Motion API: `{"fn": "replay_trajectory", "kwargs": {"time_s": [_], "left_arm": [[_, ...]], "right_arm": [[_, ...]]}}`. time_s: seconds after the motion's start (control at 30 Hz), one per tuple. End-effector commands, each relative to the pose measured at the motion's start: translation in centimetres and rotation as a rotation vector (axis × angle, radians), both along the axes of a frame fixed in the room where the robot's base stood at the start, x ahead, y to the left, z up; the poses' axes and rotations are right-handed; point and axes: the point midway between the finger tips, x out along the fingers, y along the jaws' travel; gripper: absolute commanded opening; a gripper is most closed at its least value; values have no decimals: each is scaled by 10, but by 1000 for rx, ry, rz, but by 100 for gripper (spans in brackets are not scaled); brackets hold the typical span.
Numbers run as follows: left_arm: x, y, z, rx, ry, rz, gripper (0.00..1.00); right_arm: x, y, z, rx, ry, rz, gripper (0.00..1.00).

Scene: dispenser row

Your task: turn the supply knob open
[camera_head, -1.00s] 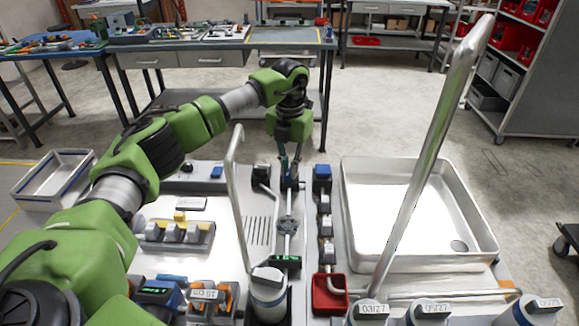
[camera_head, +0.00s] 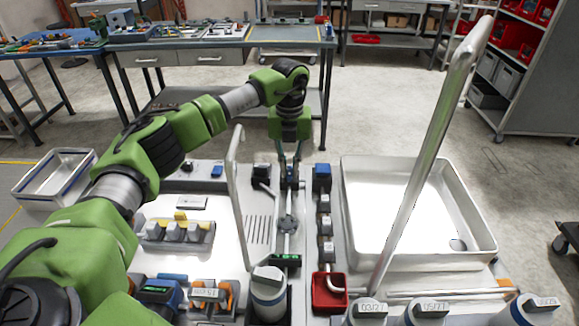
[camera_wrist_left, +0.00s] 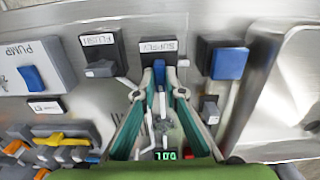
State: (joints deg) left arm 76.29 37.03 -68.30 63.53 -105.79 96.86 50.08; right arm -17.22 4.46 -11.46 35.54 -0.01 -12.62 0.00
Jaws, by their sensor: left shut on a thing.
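The supply knob (camera_wrist_left: 160,74) is blue and sits below a dark block (camera_wrist_left: 158,48) labelled SUPPLY in the left wrist view. My left gripper (camera_wrist_left: 160,92) points down at it, one finger on each side, shut on the knob. In the head view my left gripper (camera_head: 290,165) is at the far end of the panel's middle strip, around the blue knob (camera_head: 291,181). The fingers partly hide the knob. My right gripper does not show.
A FLUSH block (camera_wrist_left: 101,46) stands left of the supply block, and a blue-topped block (camera_wrist_left: 229,63) stands right. A metal rail (camera_head: 238,200) rises left of the strip. A deep tray (camera_head: 350,215) and a red cup (camera_head: 329,293) lie right of it.

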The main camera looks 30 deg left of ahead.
Motion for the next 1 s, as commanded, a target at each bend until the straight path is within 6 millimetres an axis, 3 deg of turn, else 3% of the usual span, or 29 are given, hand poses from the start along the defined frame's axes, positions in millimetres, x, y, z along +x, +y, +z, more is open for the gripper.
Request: {"fn": "replay_trajectory", "kwargs": {"time_s": [0.2,0.23,0.3,0.73,1.0], "left_arm": [[2,1,2,0,-7,5,0],[2,1,2,0,-7,5,13],[2,1,2,0,-7,4,27],[1,0,8,0,-4,1,27],[2,0,60,0,-8,2,27]], "right_arm": [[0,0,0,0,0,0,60],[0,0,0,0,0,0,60],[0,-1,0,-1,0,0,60],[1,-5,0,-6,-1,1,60],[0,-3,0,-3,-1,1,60]]}}
